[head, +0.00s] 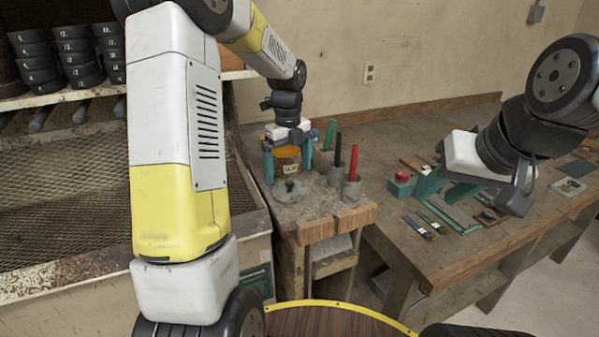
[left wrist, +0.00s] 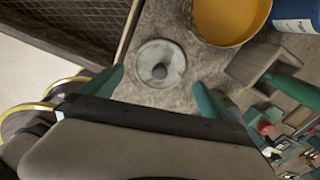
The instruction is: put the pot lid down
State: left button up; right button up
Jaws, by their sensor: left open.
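The pot lid (head: 291,191) is a round grey disc with a dark knob, lying on the small worktable. In the left wrist view the lid (left wrist: 146,69) lies flat in line with the gap between the fingers. My left gripper (head: 287,166) is open over that table, its teal fingers apart and pointing down; in its wrist view (left wrist: 160,80) nothing is between the fingertips. The glue pot (head: 287,160), with orange contents, stands uncovered just behind the lid and shows in the wrist view (left wrist: 228,18). My right gripper (head: 447,187) appears open and empty over the right bench.
Grey holders with a black-handled tool (head: 338,152) and a red-handled tool (head: 354,163) stand right of the lid. A blue container (left wrist: 297,14) is beside the pot. A mesh-lined tray (head: 75,200) is left.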

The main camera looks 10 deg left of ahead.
aim_at(290, 181)
pick_arm(q)
notch_tip(290, 181, up, 7)
jog(key=s+d+r+n+t, duration=0.1)
jog(key=s+r+n+t, duration=0.2)
jog(key=s+r+n, duration=0.6)
jog(key=s+d+f+n+t+h, duration=0.1)
jog(key=s+f+n+t+h, duration=0.1)
jog(key=s+n, duration=1.3)
jog(key=shift+s+d+f+n+t, duration=0.15)
jog(key=shift+f+n+t, duration=0.2)
jog(key=shift+n+t, duration=0.45)
